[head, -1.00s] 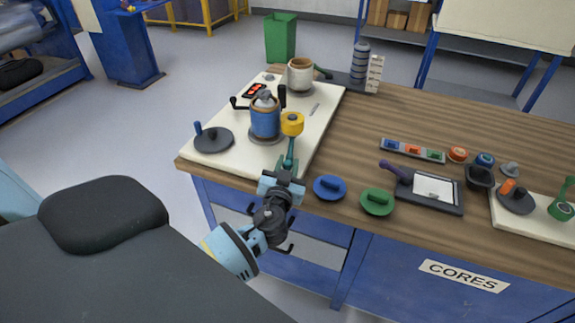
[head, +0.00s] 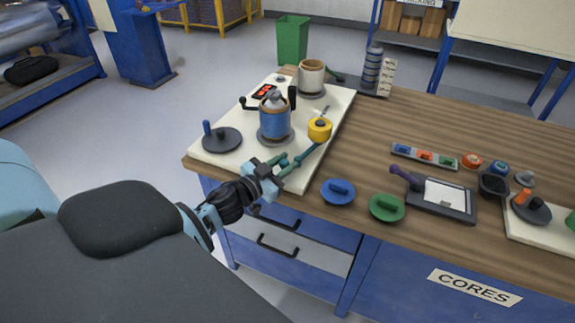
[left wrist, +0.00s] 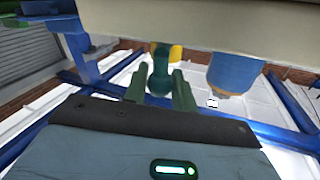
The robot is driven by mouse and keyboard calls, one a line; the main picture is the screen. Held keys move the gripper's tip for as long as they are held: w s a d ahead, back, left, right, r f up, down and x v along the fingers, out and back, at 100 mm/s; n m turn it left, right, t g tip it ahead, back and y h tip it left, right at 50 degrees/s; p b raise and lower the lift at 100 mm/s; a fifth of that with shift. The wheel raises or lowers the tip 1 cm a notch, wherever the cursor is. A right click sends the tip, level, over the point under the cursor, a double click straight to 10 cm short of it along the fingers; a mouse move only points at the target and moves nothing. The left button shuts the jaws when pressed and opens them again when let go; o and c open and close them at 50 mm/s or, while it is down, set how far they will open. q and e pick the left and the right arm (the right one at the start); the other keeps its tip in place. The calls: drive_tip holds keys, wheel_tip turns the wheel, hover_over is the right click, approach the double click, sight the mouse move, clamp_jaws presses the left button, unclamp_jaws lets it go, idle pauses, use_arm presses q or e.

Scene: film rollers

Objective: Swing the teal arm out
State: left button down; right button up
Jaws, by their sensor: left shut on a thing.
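The teal arm (head: 309,154) runs from the yellow roller (head: 320,129) down-left to my left gripper (head: 282,164). My left gripper is shut on the arm's near end, at the front edge of the cream board. The yellow roller stands to the right of the blue roll (head: 275,122), with a clear gap between them. In the left wrist view the teal arm (left wrist: 160,72) shows between the two fingers (left wrist: 160,88), with part of the yellow roller (left wrist: 176,52) behind it. The blue roll (left wrist: 235,73) is to the right there. My right gripper is not in view.
The cream board (head: 327,112) also carries a dark round knob base (head: 222,140) and a white roll (head: 311,77). A blue disc (head: 338,192), a green disc (head: 387,207) and a dark tablet-like tray (head: 446,197) lie to the right on the wooden table.

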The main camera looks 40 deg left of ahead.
use_arm(q)
drive_tip(key=shift+a+m+h, duration=0.25)
drive_tip(key=shift+m+h, duration=0.25)
drive_tip(key=shift+h, duration=0.2)
drive_tip(key=c, duration=1.2)
unclamp_jaws()
